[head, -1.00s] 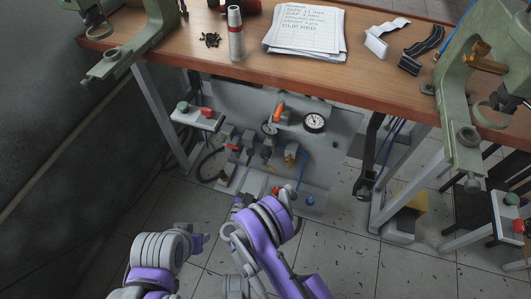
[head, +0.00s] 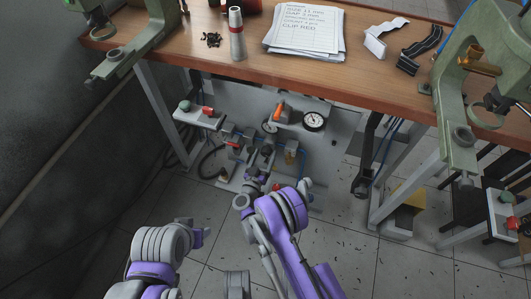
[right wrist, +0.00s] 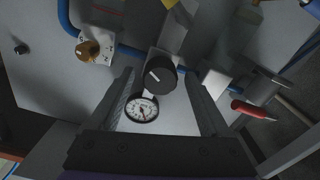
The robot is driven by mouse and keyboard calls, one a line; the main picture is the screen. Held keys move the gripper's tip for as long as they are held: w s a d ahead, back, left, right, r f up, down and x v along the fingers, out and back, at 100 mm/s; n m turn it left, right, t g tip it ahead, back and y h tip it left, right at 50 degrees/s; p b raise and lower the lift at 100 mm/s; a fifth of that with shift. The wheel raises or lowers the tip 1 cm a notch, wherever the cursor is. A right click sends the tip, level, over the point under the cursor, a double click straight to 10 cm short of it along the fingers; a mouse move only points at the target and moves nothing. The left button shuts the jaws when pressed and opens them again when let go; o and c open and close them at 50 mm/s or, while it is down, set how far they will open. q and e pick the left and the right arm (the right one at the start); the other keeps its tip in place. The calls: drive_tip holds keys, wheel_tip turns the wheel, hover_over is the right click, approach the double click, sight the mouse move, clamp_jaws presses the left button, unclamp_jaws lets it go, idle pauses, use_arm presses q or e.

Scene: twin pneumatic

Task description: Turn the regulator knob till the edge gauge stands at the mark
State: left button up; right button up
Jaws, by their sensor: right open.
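A black regulator knob (right wrist: 160,75) with a white line shows in the right wrist view, between the tips of my right gripper (right wrist: 161,72). The fingers stand open on either side of it; contact cannot be told. A round white gauge (right wrist: 142,108) sits close to the knob; its needle and mark are too small to read surely. In the head view my right gripper (head: 260,168) reaches the panel under the bench, below a partly hidden gauge (head: 270,127). Another gauge (head: 313,121) faces up to its right. Which is the edge gauge cannot be told.
The grey panel (head: 335,150) carries an orange-handled part (head: 278,112), a brass fitting (right wrist: 88,50), a red-handled part (right wrist: 252,110) and blue tubing (right wrist: 128,52). The wooden bench top (head: 210,75) overhangs it.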

drive_tip(key=shift+w+d, duration=0.2)
drive_tip(key=shift+w, duration=0.4)
clamp_jaws()
drive_tip(key=shift+f+m+b, duration=0.15)
drive_tip(key=shift+m+b, duration=0.15)
drive_tip(key=shift+b, duration=0.2)
drive_tip(key=shift+m, duration=0.3)
